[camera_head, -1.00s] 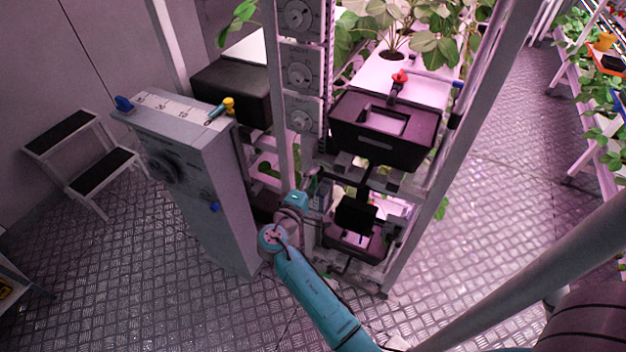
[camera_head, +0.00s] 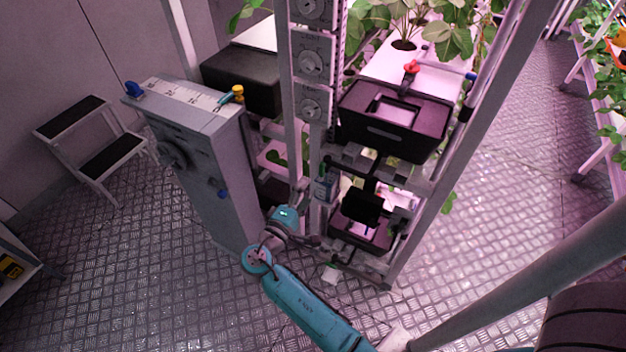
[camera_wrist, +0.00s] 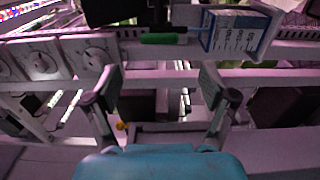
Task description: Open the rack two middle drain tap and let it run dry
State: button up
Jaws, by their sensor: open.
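The rack (camera_head: 293,90) stands in the middle of the head view. A red-handled tap (camera_head: 411,67) sits at the back rim of its upper black tank (camera_head: 385,143). A green handle (camera_wrist: 163,38) lies level on a rail in the wrist view, beside a blue-framed label (camera_wrist: 238,33); small green and blue parts also show at the rack post in the head view. I cannot tell which part is the middle drain tap. My gripper (camera_wrist: 161,88) is open and empty, its fingers below the green handle in the picture. In the head view it is low by the rack's front post.
A grey cabinet (camera_head: 205,170) with blue and yellow knobs stands close left of my arm. A step stool (camera_head: 95,140) is by the wall. Dials line the rack post, and a lower black tank (camera_head: 345,236) sits under the upper one. Patterned floor right of the rack is clear.

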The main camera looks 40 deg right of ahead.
jog(key=shift+v, duration=1.25)
jog(key=s+f+n+t+y, duration=0.3)
jog(key=s+f+y, duration=0.4)
jog(key=f, duration=0.4)
jog(key=s+a+f+t+y, duration=0.1)
jog(key=s+a+y, duration=0.3)
jog(key=s, duration=0.5)
jog(key=s+a+f+t+y, duration=0.1)
jog(key=s+a+y, duration=0.2)
jog(key=s+a, duration=0.35)
jog(key=s+a+r+m+t+y, duration=0.2)
jog(key=s+r+m, duration=0.5)
jog(key=s+r, duration=0.7)
notch_tip(320, 180, up, 4)
jog(key=shift+f+t+y, duration=0.15)
jog(key=shift+t+y, duration=0.35)
jog(key=shift+t, duration=0.3)
jog(key=shift+a, duration=0.15)
